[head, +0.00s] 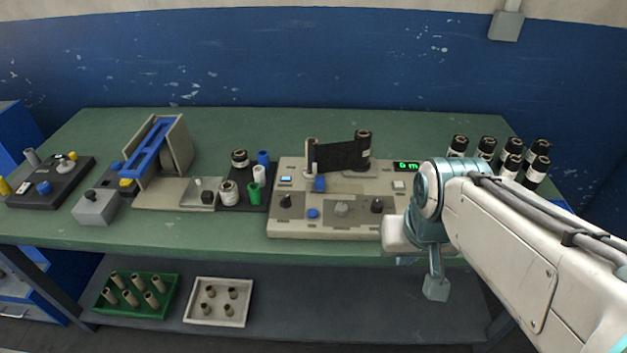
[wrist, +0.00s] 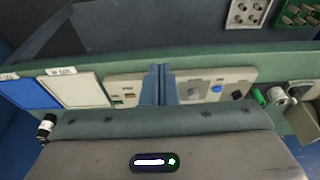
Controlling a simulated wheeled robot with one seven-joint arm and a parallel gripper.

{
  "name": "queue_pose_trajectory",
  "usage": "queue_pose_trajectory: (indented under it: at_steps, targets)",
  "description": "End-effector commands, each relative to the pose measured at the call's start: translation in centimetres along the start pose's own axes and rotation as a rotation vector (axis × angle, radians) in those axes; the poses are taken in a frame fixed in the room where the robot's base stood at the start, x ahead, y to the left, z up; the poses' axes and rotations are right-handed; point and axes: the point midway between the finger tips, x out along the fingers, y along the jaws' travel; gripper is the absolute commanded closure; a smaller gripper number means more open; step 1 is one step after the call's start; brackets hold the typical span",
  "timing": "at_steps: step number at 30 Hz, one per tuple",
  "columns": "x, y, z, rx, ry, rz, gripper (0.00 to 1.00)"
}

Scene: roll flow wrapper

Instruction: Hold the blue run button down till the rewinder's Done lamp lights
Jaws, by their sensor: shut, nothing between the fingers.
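The rewinder (head: 335,231) is a beige machine near the bench's front edge, with black web between two upright spools. Its blue run button (head: 313,213) sits low on the front panel, left of a grey knob. In the wrist view the round blue button (wrist: 217,89) lies right of my fingers, apart from them. A green-lit display (head: 407,166) is at the upper right. A pale square (head: 398,185) below it looks unlit; I cannot tell whether it is the Done lamp. My gripper (head: 436,290), right of the button, has its fingers (wrist: 161,84) together and empty.
A blue block (head: 319,184) and dark knobs (head: 285,201) stand on the rewinder near the button. Several black rolls (head: 486,148) stand at the right behind my arm. A core holder (head: 242,195) and other devices are at left. Trays (head: 219,319) sit on the lower shelf.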

Motion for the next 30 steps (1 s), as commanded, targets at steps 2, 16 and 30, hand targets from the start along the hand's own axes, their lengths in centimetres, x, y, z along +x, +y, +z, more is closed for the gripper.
queue_pose_trajectory:
  at_steps: [2,16,30]
  targets:
    - [0.0,0.0,-0.1,0.006,0.001,0.002,1.00]
    - [3.2,-1.8,-11.6,0.521,0.130,0.010,1.00]
    - [9.7,-10.7,-20.3,1.298,0.047,-0.444,1.00]
